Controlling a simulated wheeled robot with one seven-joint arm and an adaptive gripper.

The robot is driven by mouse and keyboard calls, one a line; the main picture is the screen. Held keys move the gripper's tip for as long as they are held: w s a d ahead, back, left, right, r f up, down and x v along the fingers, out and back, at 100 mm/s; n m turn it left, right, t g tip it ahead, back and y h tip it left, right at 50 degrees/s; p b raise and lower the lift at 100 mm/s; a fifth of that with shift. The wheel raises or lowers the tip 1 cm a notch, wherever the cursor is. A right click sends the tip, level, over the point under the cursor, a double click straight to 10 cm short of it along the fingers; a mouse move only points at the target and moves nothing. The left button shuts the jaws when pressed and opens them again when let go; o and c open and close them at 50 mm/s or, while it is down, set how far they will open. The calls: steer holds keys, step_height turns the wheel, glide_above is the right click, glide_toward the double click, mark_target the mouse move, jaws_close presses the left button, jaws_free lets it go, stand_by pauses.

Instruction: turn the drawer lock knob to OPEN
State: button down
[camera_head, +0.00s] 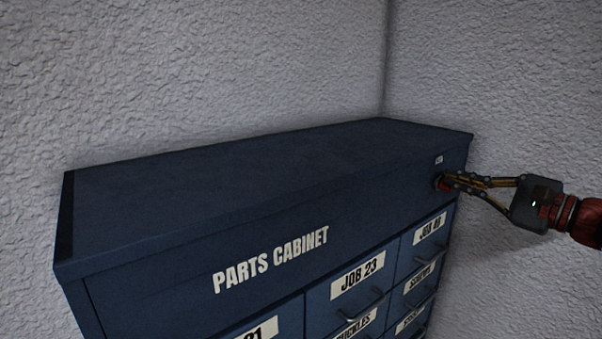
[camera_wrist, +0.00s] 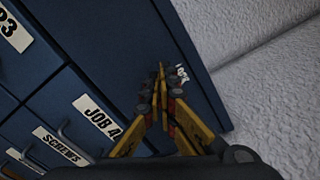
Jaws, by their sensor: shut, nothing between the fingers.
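The parts cabinet (camera_head: 220,190) is dark blue and stands against the wall. A small dark and red lock knob (camera_head: 441,184) sits on its front at the upper right, under a small white label (camera_head: 439,160). In the wrist view the label (camera_wrist: 182,73) reads like "LOCK". My gripper (camera_head: 448,180) is at the knob, fingertips together and shut, with nothing seen between them. In the wrist view my gripper (camera_wrist: 160,78) covers most of the knob. Whether the tips touch it, and which way it is turned, I cannot tell.
Below the knob are labelled drawers with bar handles, including JOB 23 (camera_head: 362,277) and a SCREWS drawer (camera_wrist: 58,146). A rough grey wall (camera_head: 540,90) stands behind and to the right of the cabinet. Free room lies to the right, around my arm.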

steer(key=shift+s+a+r, duration=0.1)
steer(key=shift+s, duration=0.05)
steer(key=shift+b+v, duration=0.35)
steer(key=shift+v, duration=2.6)
